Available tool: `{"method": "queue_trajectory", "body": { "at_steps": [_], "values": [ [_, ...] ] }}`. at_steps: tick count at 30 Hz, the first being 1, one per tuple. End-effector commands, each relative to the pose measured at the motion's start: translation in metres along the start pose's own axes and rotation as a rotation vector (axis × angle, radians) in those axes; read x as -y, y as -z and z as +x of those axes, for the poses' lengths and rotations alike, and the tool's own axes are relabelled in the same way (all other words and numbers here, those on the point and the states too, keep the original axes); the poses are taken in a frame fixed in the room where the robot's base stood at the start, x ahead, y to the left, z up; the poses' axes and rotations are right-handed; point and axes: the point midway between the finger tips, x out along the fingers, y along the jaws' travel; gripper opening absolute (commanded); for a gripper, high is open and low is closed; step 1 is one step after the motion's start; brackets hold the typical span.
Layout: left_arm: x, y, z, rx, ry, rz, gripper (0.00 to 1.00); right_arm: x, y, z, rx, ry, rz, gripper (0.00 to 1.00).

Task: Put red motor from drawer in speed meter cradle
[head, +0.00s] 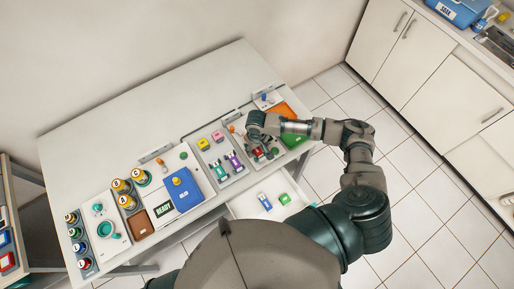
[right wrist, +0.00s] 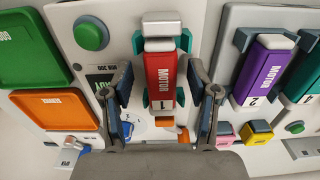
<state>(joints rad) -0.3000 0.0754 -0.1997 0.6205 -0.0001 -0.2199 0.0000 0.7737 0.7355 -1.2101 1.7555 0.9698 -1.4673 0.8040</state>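The red motor (right wrist: 164,78) lies between the two teal side posts of the speed meter cradle (right wrist: 183,97) in the right wrist view. Its white end points to the top of that view. It also shows in the head view as a small red patch (head: 257,153), partly hidden by my right gripper. My right gripper (right wrist: 164,98) is open, with one finger on each side of the motor and gaps between. The open drawer (head: 243,208) holds a blue motor (head: 265,202) and a green block (head: 284,198). My left gripper is not in view.
The table's back is clear.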

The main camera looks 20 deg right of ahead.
Motion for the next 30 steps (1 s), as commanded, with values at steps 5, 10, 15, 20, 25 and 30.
{"method": "queue_trajectory", "body": {
  "at_steps": [5,10,15,20,25,30],
  "values": [
    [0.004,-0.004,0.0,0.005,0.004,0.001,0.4,0.001,0.0,-0.001,0.0,-0.001,-0.001,0.59],
    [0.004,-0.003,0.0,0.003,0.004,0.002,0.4,-0.001,0.001,-0.02,-0.003,0.002,0.0,0.59],
    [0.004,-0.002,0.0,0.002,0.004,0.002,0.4,-0.002,0.001,-0.058,-0.004,0.003,0.0,0.59],
    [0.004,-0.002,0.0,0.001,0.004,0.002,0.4,-0.003,0.001,-0.091,-0.003,0.003,-0.002,0.59],
    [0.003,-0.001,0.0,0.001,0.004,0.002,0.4,-0.003,0.001,-0.112,0.0,0.003,0.0,0.59],
    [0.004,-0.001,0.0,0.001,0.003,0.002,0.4,-0.003,0.001,-0.119,0.001,0.002,0.0,0.59]
  ]
}}
